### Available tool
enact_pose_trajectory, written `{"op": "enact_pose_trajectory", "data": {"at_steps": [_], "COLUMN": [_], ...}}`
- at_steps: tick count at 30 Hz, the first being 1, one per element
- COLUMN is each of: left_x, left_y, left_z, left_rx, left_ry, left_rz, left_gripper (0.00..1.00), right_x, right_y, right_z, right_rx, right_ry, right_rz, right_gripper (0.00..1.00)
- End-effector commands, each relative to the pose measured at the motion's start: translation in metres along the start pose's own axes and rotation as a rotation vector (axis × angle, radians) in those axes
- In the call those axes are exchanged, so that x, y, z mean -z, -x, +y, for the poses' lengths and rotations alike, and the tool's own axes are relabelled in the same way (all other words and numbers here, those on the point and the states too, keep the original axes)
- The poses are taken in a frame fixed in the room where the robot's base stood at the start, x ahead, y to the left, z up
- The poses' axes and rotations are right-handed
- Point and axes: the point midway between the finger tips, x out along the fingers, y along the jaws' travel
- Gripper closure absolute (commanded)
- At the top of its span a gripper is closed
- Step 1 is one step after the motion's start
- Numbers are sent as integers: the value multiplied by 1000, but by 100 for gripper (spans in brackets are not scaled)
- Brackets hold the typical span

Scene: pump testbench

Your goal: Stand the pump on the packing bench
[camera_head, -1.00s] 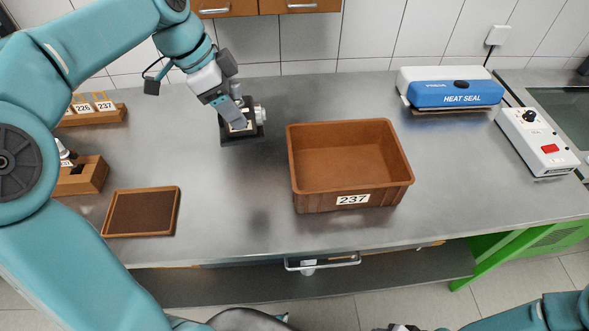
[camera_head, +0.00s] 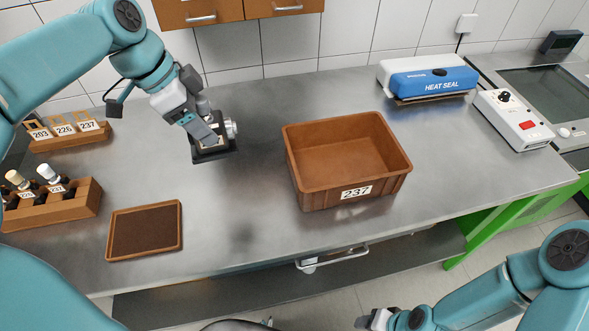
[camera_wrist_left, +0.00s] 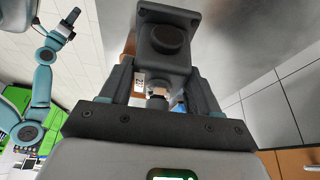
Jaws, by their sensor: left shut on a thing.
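The pump (camera_head: 224,146) is a dark block on a flat base with a pale label and a light metal fitting on its right side. My left gripper (camera_head: 208,126) is shut on its upper part and holds it upright over the back left of the steel packing bench (camera_head: 250,215). I cannot tell whether its base touches the bench. In the left wrist view the pump (camera_wrist_left: 165,45) sits between the fingers of my left gripper (camera_wrist_left: 160,90). My right gripper (camera_head: 376,319) is at the bottom edge, away from the pump; its jaws are too small to read.
A brown tote (camera_head: 300,190) labelled 237 stands right of the pump. A shallow brown tray (camera_head: 113,255) lies front left. Wooden racks with numbered tags (camera_head: 68,142) and bottles (camera_head: 75,211) stand at left. A heat sealer (camera_head: 433,82) is back right. Bare bench lies around the pump.

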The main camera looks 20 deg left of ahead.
Motion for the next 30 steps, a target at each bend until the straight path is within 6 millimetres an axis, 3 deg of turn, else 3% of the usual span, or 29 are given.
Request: {"op": "enact_pose_trajectory", "data": {"at_steps": [11, 23, 26, 30], "left_x": [-9, 4, 1, -10], "left_y": [9, 11, 3, -25], "left_z": [5, 11, 12, 12], "left_rx": [-7, -12, -13, -16], "left_ry": [-25, -60, -59, -57], "left_rz": [6, 10, 9, 7], "left_gripper": [100, 100, 100, 100], "right_x": [-11, -12, -12, -11], "right_y": [-3, -2, -3, -5], "right_z": [-18, -21, -20, -18], "right_rx": [-2, 0, 0, 0], "right_ry": [10, 11, 11, 11], "right_rz": [-3, -4, -4, -4], "right_gripper": [49, 49, 49, 49]}}
